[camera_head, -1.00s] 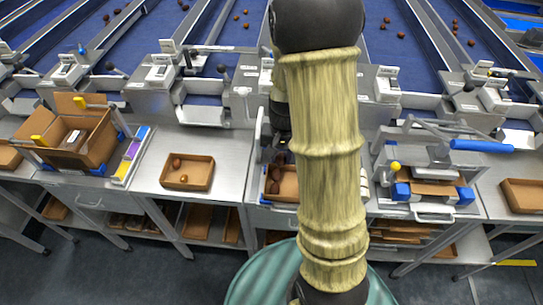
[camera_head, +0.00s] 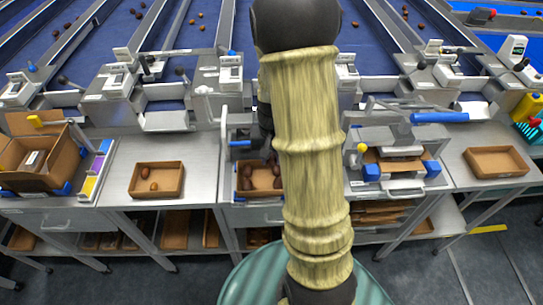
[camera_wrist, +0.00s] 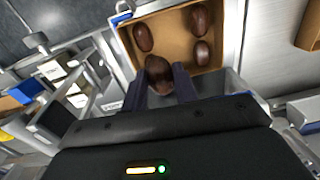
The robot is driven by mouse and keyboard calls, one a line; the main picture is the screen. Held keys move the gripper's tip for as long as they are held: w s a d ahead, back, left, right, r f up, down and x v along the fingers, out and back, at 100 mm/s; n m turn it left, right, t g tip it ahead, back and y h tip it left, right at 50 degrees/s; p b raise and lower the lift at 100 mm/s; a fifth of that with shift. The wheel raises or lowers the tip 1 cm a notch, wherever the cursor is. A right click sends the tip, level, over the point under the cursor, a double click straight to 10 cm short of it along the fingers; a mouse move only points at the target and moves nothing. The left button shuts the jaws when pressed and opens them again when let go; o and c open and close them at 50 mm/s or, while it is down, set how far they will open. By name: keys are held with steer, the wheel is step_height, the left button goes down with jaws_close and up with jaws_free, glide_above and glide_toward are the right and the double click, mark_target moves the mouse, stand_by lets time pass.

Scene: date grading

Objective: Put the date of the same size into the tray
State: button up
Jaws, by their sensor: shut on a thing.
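My gripper (camera_wrist: 160,88) is shut on a dark brown date (camera_wrist: 158,70) in the wrist view. The held date is at the near edge of a tan tray (camera_wrist: 173,63); its exact height above the tray cannot be told. Inside the tray lie a date at the left (camera_wrist: 143,37) and two at the right, one far (camera_wrist: 200,18) and one nearer (camera_wrist: 202,52). In the head view this tray (camera_head: 260,194) sits on the metal bench, partly behind my arm, which hides most of the gripper.
An empty tray (camera_head: 497,163) is at the right. A press-like device with a blue handle (camera_head: 440,117) stands right of my arm. A cardboard box (camera_head: 35,180) is at far left. Blue sorting lanes lie behind.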

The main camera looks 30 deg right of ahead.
mark_target(272, 164)
steer(key=shift+w+f, duration=0.1)
steer(key=shift+f+b, duration=0.8)
steer(key=shift+f, duration=0.25)
steer(key=shift+s+f+b, duration=0.2)
steer(key=shift+f+b, duration=0.15)
steer(key=shift+f, duration=0.2)
steer(key=shift+w+f+b, duration=0.1)
steer(key=shift+f+b, duration=1.1)
steer(key=shift+f, duration=0.35)
stand_by(1.2)
steer(key=o, duration=0.8)
steer(key=shift+r, duration=0.15)
